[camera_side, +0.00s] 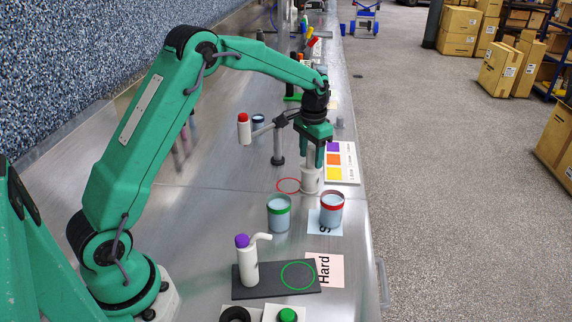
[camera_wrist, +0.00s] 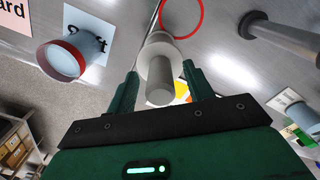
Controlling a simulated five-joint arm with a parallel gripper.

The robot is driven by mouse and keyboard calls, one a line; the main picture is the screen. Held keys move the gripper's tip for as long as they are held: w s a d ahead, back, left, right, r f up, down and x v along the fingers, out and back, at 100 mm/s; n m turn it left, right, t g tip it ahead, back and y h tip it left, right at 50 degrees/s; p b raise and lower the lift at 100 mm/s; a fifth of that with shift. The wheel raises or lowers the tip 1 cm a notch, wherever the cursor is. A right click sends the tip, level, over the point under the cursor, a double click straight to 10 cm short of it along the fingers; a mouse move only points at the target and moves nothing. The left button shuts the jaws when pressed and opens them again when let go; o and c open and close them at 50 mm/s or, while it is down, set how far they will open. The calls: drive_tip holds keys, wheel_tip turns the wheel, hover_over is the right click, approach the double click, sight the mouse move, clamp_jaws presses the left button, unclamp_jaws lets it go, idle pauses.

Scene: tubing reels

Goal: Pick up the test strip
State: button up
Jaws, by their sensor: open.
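I cannot pick out a test strip for certain in either view. My gripper (camera_side: 311,163) points down, open, over a small white cup-like piece (camera_side: 311,181) beside the red ring mark (camera_side: 288,185). In the wrist view, my gripper (camera_wrist: 160,70) has its fingers on either side of a grey cylinder (camera_wrist: 161,88) with a pale round flange (camera_wrist: 149,63) beyond it. Clear gaps show between the cylinder and both fingers. A card with purple, orange and yellow squares (camera_side: 334,160) lies just right of the gripper.
A green-rimmed cup (camera_side: 279,214) and a red-rimmed cup (camera_side: 331,211) stand nearer the camera. A purple-topped white bottle (camera_side: 247,262) stands on a dark plate (camera_side: 265,291) with a green ring.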

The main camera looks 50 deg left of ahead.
drive_tip(key=c, duration=1.1)
drive_tip(key=shift+o, duration=0.2)
drive_tip(key=shift+r, duration=0.15)
wheel_tip(320, 180, up, 10)
drive_tip(key=shift+f, duration=0.1)
drive_tip(key=shift+s+d, duration=0.1)
drive_tip(key=shift+s, duration=0.05)
drive_tip(key=shift+s+d, duration=0.1)
drive_tip(key=shift+s, duration=0.05)
drive_tip(key=s+d, duration=0.3)
drive_tip(key=s, duration=0.4)
drive_tip(key=s+d+n, duration=0.1)
drive_tip(key=s+d, duration=0.2)
drive_tip(key=s, duration=0.5)
drive_tip(key=shift+s+f, duration=0.3)
drive_tip(key=shift+f, duration=0.15)
drive_tip(key=shift+f, duration=0.15)
